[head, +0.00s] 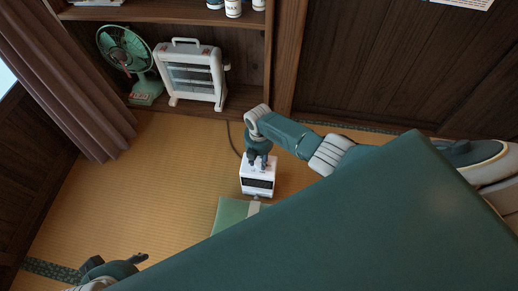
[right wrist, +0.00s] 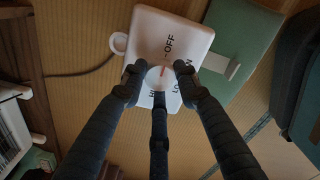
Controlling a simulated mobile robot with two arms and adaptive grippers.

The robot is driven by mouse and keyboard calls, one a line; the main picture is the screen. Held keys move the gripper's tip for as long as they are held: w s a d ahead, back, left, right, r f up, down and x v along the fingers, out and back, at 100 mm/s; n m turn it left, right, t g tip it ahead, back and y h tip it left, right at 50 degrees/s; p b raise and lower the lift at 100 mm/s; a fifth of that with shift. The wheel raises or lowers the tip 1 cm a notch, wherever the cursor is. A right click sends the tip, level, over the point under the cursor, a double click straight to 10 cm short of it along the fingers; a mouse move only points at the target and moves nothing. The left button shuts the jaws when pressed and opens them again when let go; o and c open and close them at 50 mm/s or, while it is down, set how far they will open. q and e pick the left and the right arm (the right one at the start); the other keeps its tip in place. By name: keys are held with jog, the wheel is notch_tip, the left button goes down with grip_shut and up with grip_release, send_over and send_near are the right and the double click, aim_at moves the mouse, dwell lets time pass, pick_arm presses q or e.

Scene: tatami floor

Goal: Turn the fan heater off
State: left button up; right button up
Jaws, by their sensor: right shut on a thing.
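The fan heater (head: 257,186) is a small white box with a dark front grille, upright on the tatami. In the right wrist view its white top (right wrist: 163,27) shows the word OFF and other letters, partly covered. A round white knob (right wrist: 157,79) with a red mark sits among them; which label the mark points to is unclear. My right gripper (head: 258,157) is above the heater, its dark fingers (right wrist: 158,82) shut around the knob. My left gripper (head: 116,265) is at the lower left, away from the heater, its fingers apart and empty.
A green cushion (head: 230,213) lies against the heater's near side. A dark cord (head: 232,140) runs behind it. A green fan (head: 128,58) and a white electric heater (head: 192,75) stand in the wooden alcove. Open tatami (head: 160,185) lies to the left.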

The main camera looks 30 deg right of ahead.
aim_at(259, 162)
jog(key=o, duration=1.2)
notch_tip(259, 162, up, 12)
dwell(0.4)
